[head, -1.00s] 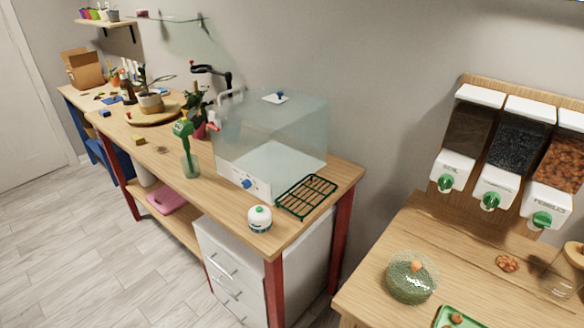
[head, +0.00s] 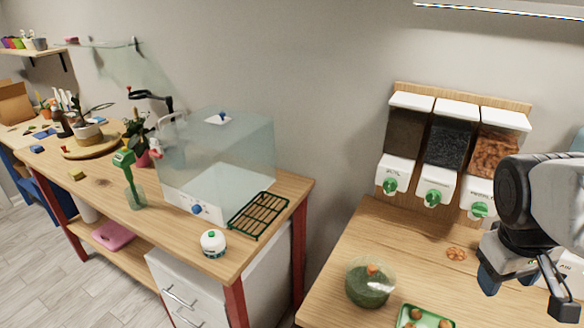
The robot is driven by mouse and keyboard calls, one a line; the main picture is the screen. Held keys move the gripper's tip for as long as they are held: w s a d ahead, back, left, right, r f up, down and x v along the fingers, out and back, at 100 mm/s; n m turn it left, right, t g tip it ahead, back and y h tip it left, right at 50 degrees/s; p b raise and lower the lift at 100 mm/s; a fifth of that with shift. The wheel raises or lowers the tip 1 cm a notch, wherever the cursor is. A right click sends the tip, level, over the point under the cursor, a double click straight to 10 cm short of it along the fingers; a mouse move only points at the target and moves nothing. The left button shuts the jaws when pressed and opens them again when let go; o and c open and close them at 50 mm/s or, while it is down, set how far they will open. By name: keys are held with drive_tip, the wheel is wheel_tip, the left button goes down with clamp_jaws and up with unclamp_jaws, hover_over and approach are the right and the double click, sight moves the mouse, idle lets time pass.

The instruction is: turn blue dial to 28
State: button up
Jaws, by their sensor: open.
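The blue dial (head: 197,209) is a small round knob on the white front panel of the clear propagator box (head: 222,160), which stands on the left wooden bench. Its scale is too small to read. A second, smaller blue knob (head: 222,115) sits on top of the clear cover. My gripper (head: 520,290) is at the right edge of the head view, over the right table and far from the dial. It is open, and nothing shows between its fingers.
A green wire rack (head: 259,215) and a white round timer (head: 213,243) lie near the dial at the bench's front. A green sprayer (head: 130,180) stands left of the box. Dispensers (head: 432,150) hang above the right table, with a moss jar (head: 368,285) and green tray (head: 425,318) below.

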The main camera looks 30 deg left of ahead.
drive_tip(key=w+a+f+n+h, duration=0.25)
drive_tip(key=w+a+n, duration=0.75)
drive_tip(key=a, duration=0.5)
drive_tip(key=w+a+f+n+t+h, duration=0.1)
drive_tip(key=w+a+f+n, duration=0.2)
drive_tip(key=a, duration=0.6)
drive_tip(key=w+a+f+n+t+h, duration=0.15)
drive_tip(key=a+n, duration=0.25)
drive_tip(key=a, duration=0.5)
drive_tip(key=n+t+y, duration=0.2)
drive_tip(key=n+t, duration=0.8)
drive_tip(key=n, duration=0.8)
approach(194, 211)
drive_tip(key=shift+w+f, duration=0.2)
drive_tip(key=shift+w, duration=0.2)
drive_tip(key=shift+x, duration=3.95)
